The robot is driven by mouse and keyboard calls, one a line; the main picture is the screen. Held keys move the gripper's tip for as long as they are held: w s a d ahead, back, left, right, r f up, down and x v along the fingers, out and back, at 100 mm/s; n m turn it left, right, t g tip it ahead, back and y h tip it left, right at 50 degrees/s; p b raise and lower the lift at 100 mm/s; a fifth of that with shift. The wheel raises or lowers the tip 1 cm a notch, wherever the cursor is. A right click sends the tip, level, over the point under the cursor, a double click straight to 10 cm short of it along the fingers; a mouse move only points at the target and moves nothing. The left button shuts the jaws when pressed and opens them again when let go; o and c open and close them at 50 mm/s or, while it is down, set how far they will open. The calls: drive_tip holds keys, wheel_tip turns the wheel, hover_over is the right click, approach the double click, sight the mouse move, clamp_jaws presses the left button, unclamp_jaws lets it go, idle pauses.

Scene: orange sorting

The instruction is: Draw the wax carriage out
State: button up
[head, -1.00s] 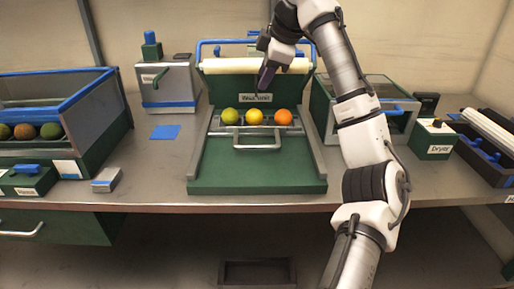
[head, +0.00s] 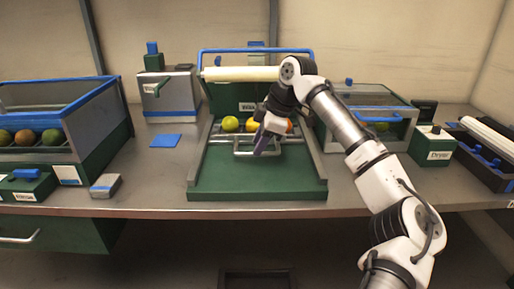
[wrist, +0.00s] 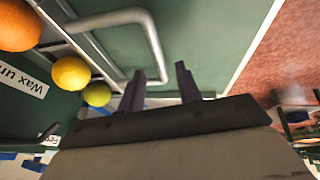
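The wax carriage (head: 218,141) sits in the green wax unit at the bench's middle, a grey frame with a U-shaped metal handle (head: 242,152) on its front. A yellow-green fruit (head: 230,124), a yellow one (head: 253,126) and an orange one (head: 290,126) lie in a row on it, the last partly hidden by my gripper. My gripper (head: 262,148) is at the handle's right part.
The green plate (head: 256,182) in front of the carriage is bare. A cream roller (head: 240,74) and a blue bar (head: 256,51) stand above it. A glass-topped box (head: 375,115) is close on the right, beside my arm. A blue-rimmed bin (head: 60,92) stands left.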

drive_tip(key=shift+x, duration=1.05)
clamp_jaws()
